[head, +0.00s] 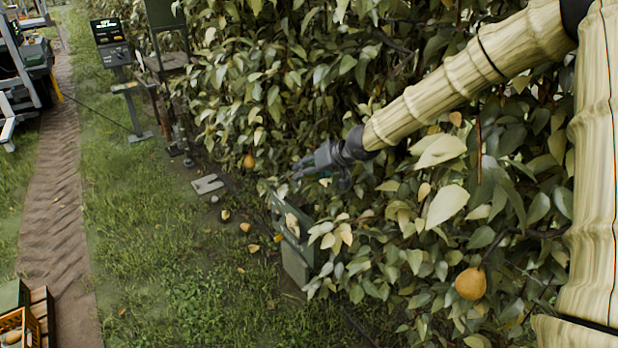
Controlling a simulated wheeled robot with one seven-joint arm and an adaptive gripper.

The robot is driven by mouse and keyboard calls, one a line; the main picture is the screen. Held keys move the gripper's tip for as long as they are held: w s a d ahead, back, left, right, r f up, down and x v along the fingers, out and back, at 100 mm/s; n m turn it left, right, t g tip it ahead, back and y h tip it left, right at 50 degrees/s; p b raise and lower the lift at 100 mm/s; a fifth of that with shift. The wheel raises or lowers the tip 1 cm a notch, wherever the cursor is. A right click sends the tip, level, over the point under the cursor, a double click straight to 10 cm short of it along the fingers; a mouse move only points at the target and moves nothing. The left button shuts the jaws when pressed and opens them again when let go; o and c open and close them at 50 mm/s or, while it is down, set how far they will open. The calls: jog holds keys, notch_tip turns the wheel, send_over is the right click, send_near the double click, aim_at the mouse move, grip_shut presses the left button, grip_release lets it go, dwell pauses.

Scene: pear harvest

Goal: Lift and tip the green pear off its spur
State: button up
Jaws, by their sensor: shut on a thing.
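My gripper (298,170) is at the end of my sleeved arm, against the hedge-like wall of pear foliage near the middle of the view. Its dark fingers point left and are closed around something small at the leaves. The green pear cannot be made out clearly; the fingers and foliage hide it, and its spur is not visible either. A yellow-brown pear (249,161) hangs low in the foliage to the left of my gripper, apart from it. Another yellow-brown pear (470,284) hangs at the lower right, below my arm.
A green-grey box (295,262) stands on the grass below my gripper. Several fallen fruits or leaves lie near it. A display post (113,60) stands at upper left. An orange crate (18,325) is at lower left. Grass and the dirt track (62,200) are mostly clear.

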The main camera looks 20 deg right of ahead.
jog(key=shift+s+a+f+n+t+b, duration=0.15)
jog(key=shift+s+t+b, duration=0.35)
jog(key=shift+b, duration=3.1)
jog(key=shift+s+a+f+n+t+b, duration=0.15)
jog(key=shift+s+t+b, duration=0.3)
jog(key=shift+b, duration=3.1)
jog(key=s+t+b, duration=0.1)
jog(key=b, duration=0.5)
jog(key=s+n+t+b, duration=0.1)
jog(key=b, duration=0.5)
jog(key=shift+s+a+r, duration=0.1)
jog(key=shift+s+a, duration=0.05)
jog(key=shift+a, duration=0.15)
jog(key=shift+b, duration=0.45)
jog(key=s+t, duration=0.1)
jog(key=s+a+n+t+b, duration=0.1)
jog(key=s+t, duration=0.1)
jog(key=shift+s+r+n, duration=0.15)
jog(key=shift+r+n, duration=0.05)
jog(key=shift+n, duration=0.1)
